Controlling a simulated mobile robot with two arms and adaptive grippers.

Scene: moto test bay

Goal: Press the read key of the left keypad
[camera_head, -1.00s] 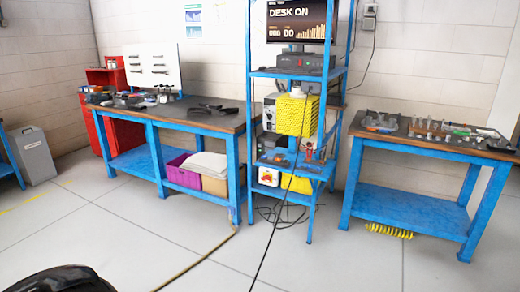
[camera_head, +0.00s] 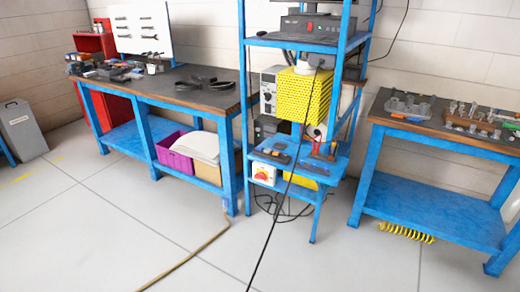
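I cannot make out a left keypad or a read key for certain at this size. The blue rack (camera_head: 243,100) stands in the middle of the view. Its lower shelf (camera_head: 300,180) carries small dark flat items (camera_head: 273,156) that are too small to identify. A dark unit with red marks (camera_head: 310,27) sits on its upper shelf. Neither of my grippers is in view.
A blue workbench (camera_head: 190,97) with tools stands left of the rack. Another blue bench (camera_head: 460,137) with metal parts stands right.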

